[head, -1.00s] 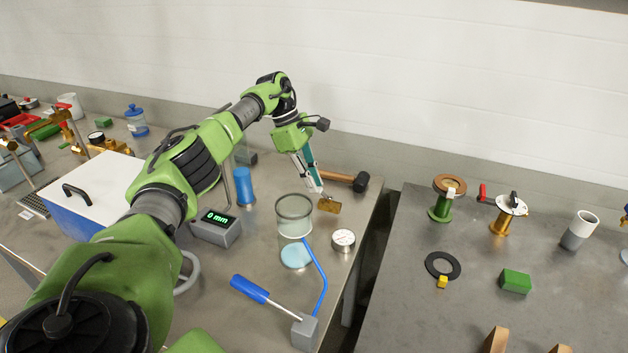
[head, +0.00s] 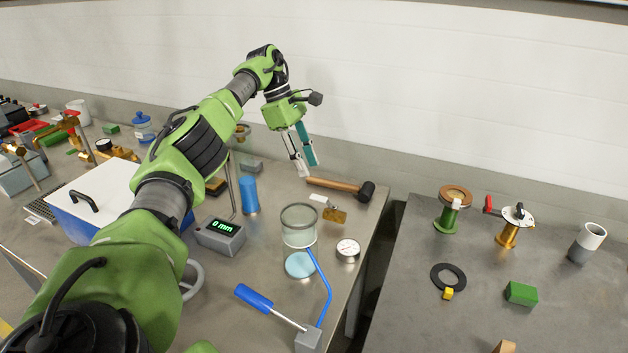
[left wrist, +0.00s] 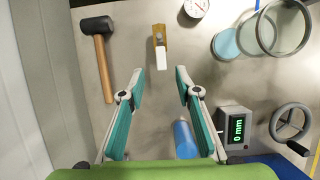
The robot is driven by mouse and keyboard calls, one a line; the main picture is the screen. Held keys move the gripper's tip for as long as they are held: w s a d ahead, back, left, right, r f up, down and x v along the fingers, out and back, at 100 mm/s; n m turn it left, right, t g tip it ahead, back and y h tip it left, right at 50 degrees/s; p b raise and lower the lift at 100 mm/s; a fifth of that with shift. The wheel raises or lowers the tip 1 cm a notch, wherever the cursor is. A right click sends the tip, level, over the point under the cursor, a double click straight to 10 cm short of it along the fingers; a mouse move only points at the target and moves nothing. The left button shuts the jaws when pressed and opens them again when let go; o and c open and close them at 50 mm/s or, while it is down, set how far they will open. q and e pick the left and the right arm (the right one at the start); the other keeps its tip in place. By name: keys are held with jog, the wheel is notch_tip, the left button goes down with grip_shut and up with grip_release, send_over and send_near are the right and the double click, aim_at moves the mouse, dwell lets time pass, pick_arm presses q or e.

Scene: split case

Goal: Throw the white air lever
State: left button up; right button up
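A small brass piece (head: 336,216) lies on the left bench near its right edge, with a short white lever (head: 318,198) at its left. In the left wrist view the white lever (left wrist: 161,58) extends from the brass piece (left wrist: 159,34) toward the gap between my fingertips. My left gripper (head: 308,168) is open and empty, above the bench and beyond the white lever. In the left wrist view its fingers (left wrist: 159,72) are spread, with the lever's end close to the gap between them; I cannot tell the height between them. My right gripper is out of view.
A mallet (head: 340,186) lies close behind the lever. A glass cylinder (head: 299,225), a dial gauge (head: 347,249), a blue cylinder (head: 249,195) and a 0 mm display box (head: 220,236) stand nearby. A gap separates the right bench (head: 420,300).

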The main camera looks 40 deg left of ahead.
pick_arm(q)
jog(key=shift+v, duration=1.8)
jog(key=shift+r, duration=0.1)
